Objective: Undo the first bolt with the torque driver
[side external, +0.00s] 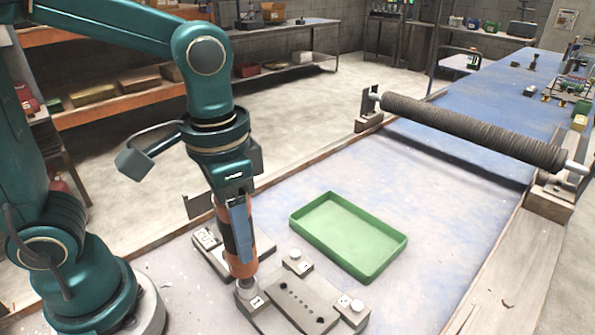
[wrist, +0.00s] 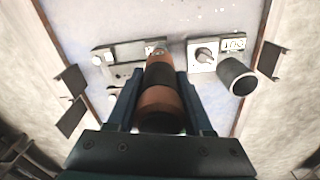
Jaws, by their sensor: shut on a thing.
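My gripper (side external: 238,215) is shut on the torque driver (side external: 243,262), an orange and black cylinder held upright. The driver also shows between the two fingers in the wrist view (wrist: 160,95). Its lower end meets the bolt position (side external: 246,288) at the left corner of a grey plate (side external: 300,310), beside a small label that seems to read 1. The driver hides most of that bolt, so I cannot tell how firmly the tip is seated. Other pale bolt heads stand on the plate, at its back corner (side external: 295,256) and right corner (side external: 355,306).
A dark mesh-covered roller (side external: 470,130) spans the table behind. Bare blue table lies right of the tray.

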